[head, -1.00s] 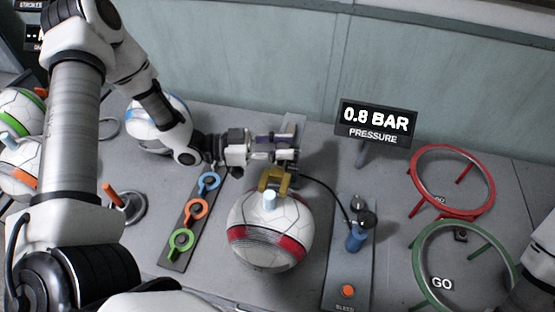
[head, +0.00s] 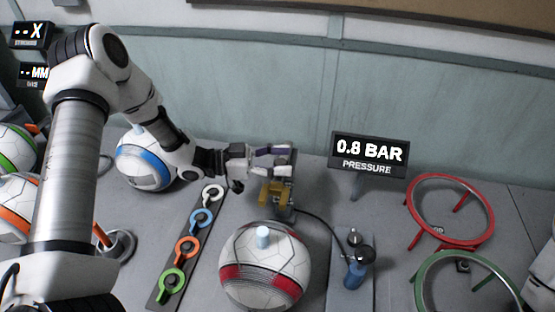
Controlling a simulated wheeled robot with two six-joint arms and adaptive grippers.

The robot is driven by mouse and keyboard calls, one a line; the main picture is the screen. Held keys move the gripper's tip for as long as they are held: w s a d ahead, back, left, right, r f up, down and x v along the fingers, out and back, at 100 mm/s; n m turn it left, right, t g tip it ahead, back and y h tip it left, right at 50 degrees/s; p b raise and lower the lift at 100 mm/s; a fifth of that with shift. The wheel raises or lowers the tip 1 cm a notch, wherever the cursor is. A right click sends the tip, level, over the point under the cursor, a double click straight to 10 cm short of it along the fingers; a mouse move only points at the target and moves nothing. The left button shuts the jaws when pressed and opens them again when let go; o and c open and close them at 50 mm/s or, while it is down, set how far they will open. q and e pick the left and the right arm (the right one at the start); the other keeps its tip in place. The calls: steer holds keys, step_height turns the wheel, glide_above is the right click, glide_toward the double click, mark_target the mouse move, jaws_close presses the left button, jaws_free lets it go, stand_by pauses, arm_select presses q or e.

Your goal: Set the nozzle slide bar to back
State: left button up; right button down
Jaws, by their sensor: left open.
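The yellow nozzle block (head: 273,194) sits on its slide at the back of the bench, behind the red-and-white ball (head: 265,272) and apart from that ball's pale-blue valve plug (head: 262,237). My left gripper (head: 280,166) is open, with its fingers right at the slide, just above and behind the yellow block. The gripper hides most of the slide bar, so I cannot tell whether a finger touches it. My right gripper is out of view; only part of my right arm shows at the right edge.
A pressure display (head: 368,155) reads 0.8 BAR to the right. A blue-banded ball (head: 145,172) lies behind my left arm. A rack (head: 163,297) holds several coloured rings. A red hoop stand (head: 450,177) and a green one (head: 425,266) stand at the right.

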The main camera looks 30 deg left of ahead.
arm_select(q)
steer(key=v, duration=1.2)
steer(key=shift+f, duration=0.1)
